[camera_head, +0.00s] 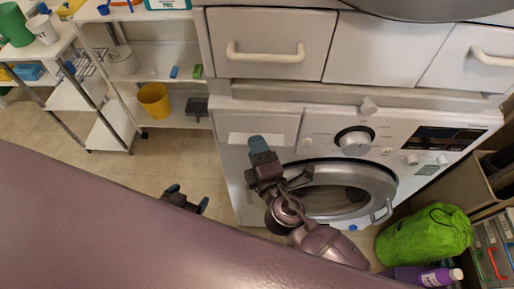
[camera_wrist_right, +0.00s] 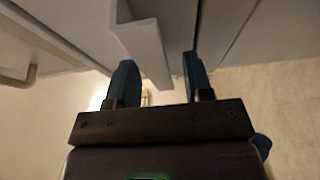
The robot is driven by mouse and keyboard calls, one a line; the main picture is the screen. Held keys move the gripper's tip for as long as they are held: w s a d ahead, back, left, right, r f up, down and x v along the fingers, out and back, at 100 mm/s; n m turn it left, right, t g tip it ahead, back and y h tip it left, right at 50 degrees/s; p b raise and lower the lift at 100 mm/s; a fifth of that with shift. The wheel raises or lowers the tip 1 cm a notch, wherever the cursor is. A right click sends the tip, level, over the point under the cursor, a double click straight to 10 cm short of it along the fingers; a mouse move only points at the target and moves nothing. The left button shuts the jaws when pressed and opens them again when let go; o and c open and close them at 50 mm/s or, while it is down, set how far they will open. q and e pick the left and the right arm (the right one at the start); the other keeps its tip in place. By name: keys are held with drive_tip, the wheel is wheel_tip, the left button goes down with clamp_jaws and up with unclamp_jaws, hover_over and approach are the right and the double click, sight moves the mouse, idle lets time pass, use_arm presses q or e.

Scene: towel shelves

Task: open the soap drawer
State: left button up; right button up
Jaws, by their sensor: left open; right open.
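The soap drawer (camera_head: 270,122) is the white panel at the upper left of the washing machine's front, with a pale handle lip (camera_head: 238,138) along its lower part. It looks closed. My right gripper (camera_head: 259,145) is at this lip, open, with blue fingertips. In the right wrist view the handle lip (camera_wrist_right: 142,45) shows between the two spread fingers of the right gripper (camera_wrist_right: 160,82); I cannot tell whether they touch it. My left gripper (camera_head: 186,198) is open and empty above the floor, partly hidden behind my own body.
The washer's round door (camera_head: 345,190) is below the drawer, near my right arm. Cabinet drawers with bar handles (camera_head: 265,55) are above. A green bag (camera_head: 425,235) and a purple bottle (camera_head: 425,275) are at lower right. Shelves with a yellow bucket (camera_head: 154,100) stand left; floor between is clear.

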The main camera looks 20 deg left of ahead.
use_arm(q)
drive_tip(key=shift+r, duration=0.1)
use_arm(e)
clamp_jaws()
drive_tip(key=shift+f, duration=0.1)
use_arm(q)
drive_tip(key=shift+d, duration=0.1)
